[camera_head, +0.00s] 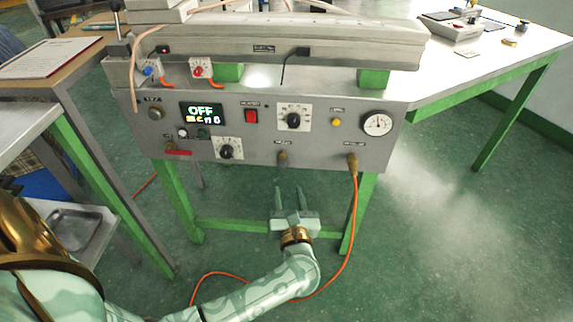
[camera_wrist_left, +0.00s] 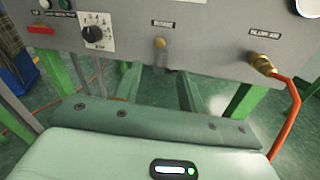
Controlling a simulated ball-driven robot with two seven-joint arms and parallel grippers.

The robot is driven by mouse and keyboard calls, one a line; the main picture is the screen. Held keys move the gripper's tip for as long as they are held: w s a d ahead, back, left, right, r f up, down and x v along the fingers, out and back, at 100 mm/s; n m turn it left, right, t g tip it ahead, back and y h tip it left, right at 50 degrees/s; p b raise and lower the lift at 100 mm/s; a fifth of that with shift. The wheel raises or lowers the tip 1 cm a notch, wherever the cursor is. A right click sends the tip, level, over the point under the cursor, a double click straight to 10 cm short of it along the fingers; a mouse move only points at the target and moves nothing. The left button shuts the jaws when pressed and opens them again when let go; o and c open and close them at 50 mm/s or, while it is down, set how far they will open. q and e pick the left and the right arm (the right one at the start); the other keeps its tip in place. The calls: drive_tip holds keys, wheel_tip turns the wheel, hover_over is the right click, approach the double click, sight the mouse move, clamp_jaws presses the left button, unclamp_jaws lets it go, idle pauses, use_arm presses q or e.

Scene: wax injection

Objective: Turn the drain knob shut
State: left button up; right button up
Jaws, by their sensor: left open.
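The grey machine panel (camera_head: 235,120) carries a small brass knob (camera_head: 283,158) low at its middle, under a small label too blurred to read. I take it to be the drain knob, and it also shows at the top middle of the left wrist view (camera_wrist_left: 159,43). My left gripper (camera_head: 290,190) is open and empty, just below and in front of this knob, with its fingers pointing toward the panel. The fingers do not appear to touch the knob. Whether the knob is open or shut cannot be told. My right gripper is not in view.
A brass fitting (camera_head: 351,160) with an orange hose (camera_head: 354,205) is right of the knob; the hose hangs down and runs along the floor. A black dial (camera_head: 226,149) and a red handle (camera_head: 178,152) are to the left. Green table legs (camera_head: 361,210) stand below.

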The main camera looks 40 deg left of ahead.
use_arm(q)
drive_tip(key=b, duration=0.2)
approach(282, 158)
drive_tip(key=x, duration=0.3)
drive_tip(key=b+x, duration=0.1)
drive_tip(key=x, duration=0.3)
drive_tip(key=shift+w+f, duration=0.1)
drive_tip(key=shift+f, duration=0.05)
drive_tip(key=shift+w+a, duration=0.25)
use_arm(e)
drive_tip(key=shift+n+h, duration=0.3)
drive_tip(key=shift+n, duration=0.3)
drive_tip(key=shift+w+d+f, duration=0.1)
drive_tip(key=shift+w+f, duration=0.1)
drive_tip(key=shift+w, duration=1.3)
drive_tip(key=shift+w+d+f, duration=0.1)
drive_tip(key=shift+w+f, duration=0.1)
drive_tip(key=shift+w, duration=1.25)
use_arm(q)
clamp_jaws()
